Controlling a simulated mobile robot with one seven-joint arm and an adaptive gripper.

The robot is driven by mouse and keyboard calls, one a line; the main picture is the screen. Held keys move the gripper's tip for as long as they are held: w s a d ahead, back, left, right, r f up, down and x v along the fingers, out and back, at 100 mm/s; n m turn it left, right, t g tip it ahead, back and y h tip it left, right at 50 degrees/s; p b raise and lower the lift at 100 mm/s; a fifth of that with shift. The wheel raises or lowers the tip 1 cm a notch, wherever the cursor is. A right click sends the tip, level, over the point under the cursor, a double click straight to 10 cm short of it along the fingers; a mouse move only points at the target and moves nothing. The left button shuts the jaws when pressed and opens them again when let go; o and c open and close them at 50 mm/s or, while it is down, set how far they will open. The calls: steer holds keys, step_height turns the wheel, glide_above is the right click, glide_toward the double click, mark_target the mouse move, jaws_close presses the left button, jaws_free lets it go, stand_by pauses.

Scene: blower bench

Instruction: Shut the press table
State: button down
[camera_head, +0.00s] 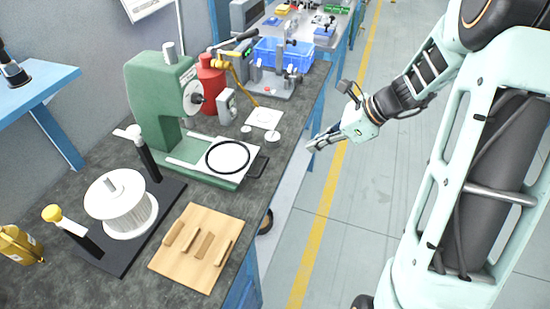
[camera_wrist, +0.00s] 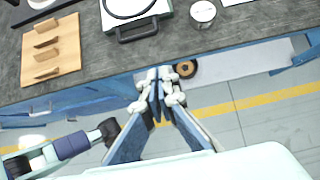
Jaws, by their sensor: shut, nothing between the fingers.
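The green press (camera_head: 160,95) stands on the dark bench. Its press table (camera_head: 232,152), a white plate with a black ring (camera_head: 208,158) lying on it, sticks out in front of the press column toward the bench's front edge. A black handle (camera_head: 258,166) is on its front end. In the wrist view the white plate (camera_wrist: 159,7) shows at the top, cut off, with the handle (camera_wrist: 137,30) below it. My gripper (camera_head: 311,146) is shut and empty, beyond the bench's front edge over the floor, apart from the handle. It also shows in the wrist view (camera_wrist: 159,98).
A small white lidded cup (camera_wrist: 203,14) stands right of the handle near the edge. A wooden board with several blocks (camera_head: 196,272) and a spool on a black stand (camera_head: 121,206) are nearer. A red canister (camera_head: 211,82) is behind. The aisle floor (camera_head: 345,215) is clear.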

mark_target(238, 151)
steer(key=x, duration=0.8)
steer(key=a+r+x, duration=0.1)
steer(key=x, duration=0.3)
steer(key=shift+w+a+b, duration=0.1)
steer(key=shift+w+b, duration=0.15)
steer(key=shift+b, duration=0.1)
steer(key=shift+w+a+f, duration=0.1)
steer(key=shift+w+a, duration=0.1)
steer(key=shift+a, duration=0.35)
steer(key=shift+a, duration=0.15)
steer(key=w+a, duration=0.1)
steer(key=a, duration=0.2)
steer(key=w+a+p, duration=0.1)
steer(key=a, duration=0.3)
steer(key=w+a, duration=0.2)
steer(key=a, duration=0.1)
steer(key=shift+a+p, duration=0.3)
steer(key=shift+p, duration=0.05)
steer(key=shift+d, duration=0.1)
